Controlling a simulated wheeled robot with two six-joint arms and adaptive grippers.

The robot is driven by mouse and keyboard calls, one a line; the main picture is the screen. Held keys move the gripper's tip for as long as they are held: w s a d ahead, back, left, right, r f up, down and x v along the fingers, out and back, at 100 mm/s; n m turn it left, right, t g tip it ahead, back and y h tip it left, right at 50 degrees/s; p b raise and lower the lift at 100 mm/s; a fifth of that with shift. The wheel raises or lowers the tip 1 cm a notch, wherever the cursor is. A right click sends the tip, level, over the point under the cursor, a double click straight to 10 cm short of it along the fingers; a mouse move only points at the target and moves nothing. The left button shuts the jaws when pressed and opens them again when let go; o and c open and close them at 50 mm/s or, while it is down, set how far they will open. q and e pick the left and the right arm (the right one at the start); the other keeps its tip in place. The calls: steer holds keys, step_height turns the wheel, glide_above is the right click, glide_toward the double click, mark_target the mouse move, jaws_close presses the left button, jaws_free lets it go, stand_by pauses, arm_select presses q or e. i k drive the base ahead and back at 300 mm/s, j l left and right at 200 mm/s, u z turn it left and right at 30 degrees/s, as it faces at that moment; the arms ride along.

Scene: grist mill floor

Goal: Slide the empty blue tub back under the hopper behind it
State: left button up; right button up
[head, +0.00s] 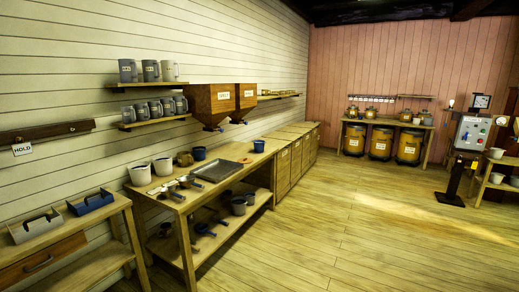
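A small dark blue tub (259,146) stands upright on the far end of the wooden workbench, close to its outer edge, out from the wall. A second blue tub (199,153) stands nearer the wall, roughly below the nearer hopper. Two brown wooden hoppers hang on the white plank wall above the bench: the nearer hopper (210,104) and the farther hopper (243,98), each with a pale label and a dark funnel bottom. I cannot see inside either tub. Neither of my grippers is in view.
The workbench (226,183) also holds a metal tray (220,170), white buckets (139,174) and scoops (187,182). Low wooden bins (291,157) adjoin its far end. Open plank floor (350,215) lies right of the bench. A control post (463,157) stands at right.

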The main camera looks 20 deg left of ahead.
mark_target(258, 144)
steer(key=i, duration=3.1)
steer(key=i+l, duration=0.1)
steer(key=i, duration=0.5)
steer(key=i+l+u, duration=0.1)
steer(key=i, duration=0.55)
steer(key=i+l, duration=0.15)
steer(key=i, duration=0.45)
steer(key=i+l+u, duration=0.1)
steer(key=i, duration=0.5)
steer(key=i+l+u, duration=0.15)
steer(key=i+u, duration=0.3)
steer(key=i+l+u, duration=0.3)
steer(key=u, duration=0.15)
steer(key=i+l+u, duration=0.6)
steer(key=l+u, duration=0.3)
steer(key=i+l+u, duration=0.15)
steer(key=l, duration=0.2)
